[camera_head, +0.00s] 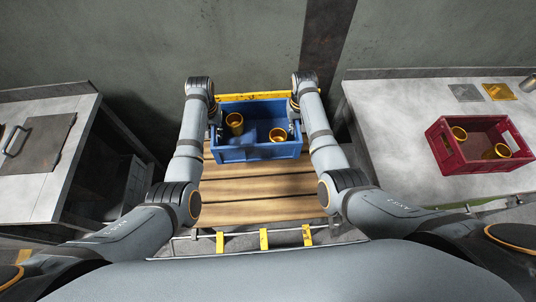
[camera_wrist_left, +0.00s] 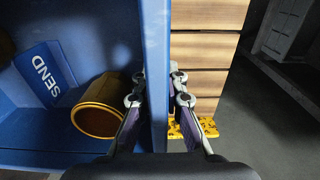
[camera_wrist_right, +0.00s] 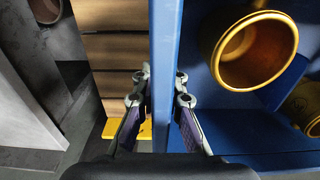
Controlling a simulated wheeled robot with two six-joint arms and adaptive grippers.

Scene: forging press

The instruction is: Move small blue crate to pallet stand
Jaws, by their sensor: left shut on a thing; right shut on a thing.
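The small blue crate (camera_head: 258,152) is at the far end of the wooden pallet stand (camera_head: 258,188), between my two arms. It holds brass-coloured cups (camera_head: 278,135). My left gripper (camera_head: 215,128) is shut on the crate's left wall; in the left wrist view the fingers (camera_wrist_left: 158,110) straddle that wall (camera_wrist_left: 155,60). My right gripper (camera_head: 294,122) is shut on the right wall; the right wrist view shows its fingers (camera_wrist_right: 160,110) on either side of it (camera_wrist_right: 165,50). The crate looks level. I cannot tell whether its underside touches the slats.
A red crate (camera_head: 447,153) with brass-coloured cups stands on the grey table (camera_head: 390,120) at the right. A grey bench (camera_head: 75,160) with a handled plate (camera_head: 38,145) is at the left. A yellow bar (camera_head: 255,95) runs behind the blue crate. The stand's near slats are clear.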

